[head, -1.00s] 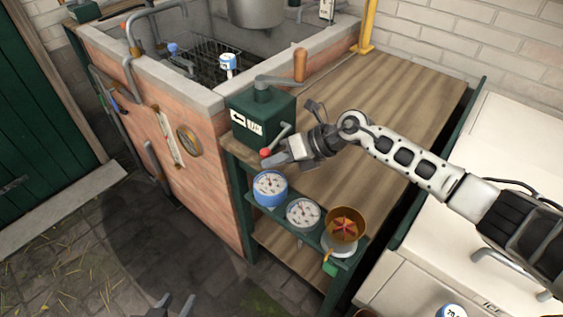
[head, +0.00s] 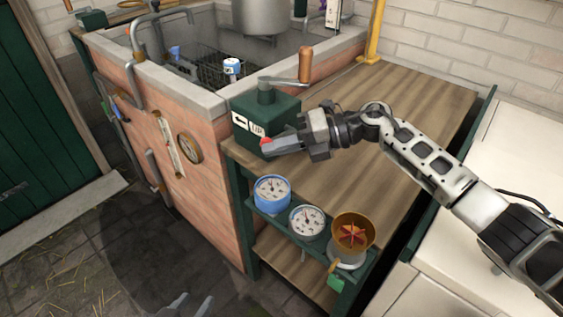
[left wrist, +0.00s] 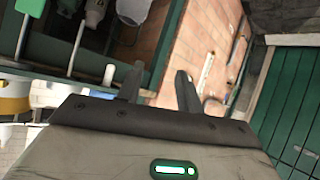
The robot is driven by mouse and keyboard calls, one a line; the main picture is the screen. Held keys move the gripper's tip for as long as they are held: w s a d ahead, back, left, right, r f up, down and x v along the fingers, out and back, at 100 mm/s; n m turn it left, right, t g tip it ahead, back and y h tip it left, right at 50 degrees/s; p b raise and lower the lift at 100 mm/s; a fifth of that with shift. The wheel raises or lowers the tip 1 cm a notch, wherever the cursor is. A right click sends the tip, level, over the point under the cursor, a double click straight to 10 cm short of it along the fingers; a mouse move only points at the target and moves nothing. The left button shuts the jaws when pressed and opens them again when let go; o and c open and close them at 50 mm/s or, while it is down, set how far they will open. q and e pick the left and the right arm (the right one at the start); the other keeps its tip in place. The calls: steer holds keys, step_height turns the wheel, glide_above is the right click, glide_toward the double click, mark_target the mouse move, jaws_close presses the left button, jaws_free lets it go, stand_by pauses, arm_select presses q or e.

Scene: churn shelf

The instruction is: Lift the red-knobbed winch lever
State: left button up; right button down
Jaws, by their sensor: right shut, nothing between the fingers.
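The dark green winch box (head: 265,112) stands on the wooden bench top against the brick trough. Its white front plate (head: 248,125) has an arrow and lettering. The lever's red knob (head: 265,142) shows as a small patch at the box front; the rest of the lever is hidden behind my right gripper (head: 268,150). That gripper is shut with nothing between its fingers, its tips at the knob; I cannot tell whether they touch it. My left gripper (head: 194,302) is low over the floor, open and empty in the left wrist view (left wrist: 160,84).
A crank with a wooden handle (head: 305,64) rises from the box top. Below the bench edge, a shelf holds a blue gauge (head: 272,190), a white gauge (head: 307,221) and a brass bowl (head: 353,232). The bench top (head: 400,95) behind my right arm is clear.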

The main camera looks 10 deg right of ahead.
steer(key=shift+w+d+r+m+g+y+b, duration=0.15)
steer(key=shift+w+d+r+m+y+b, duration=0.1)
steer(key=shift+r+m+y+b, duration=0.3)
steer(key=shift+w+d+r+m+g+y+b, duration=0.2)
steer(key=shift+r+m+y+b, duration=0.25)
steer(key=shift+r+y, duration=0.2)
steer(key=s+a+r, duration=0.1)
steer(key=s+r, duration=1.2)
steer(key=s, duration=0.1)
steer(key=shift+a+p, duration=0.2)
steer(key=shift+p, duration=0.2)
steer(key=shift+r, duration=0.1)
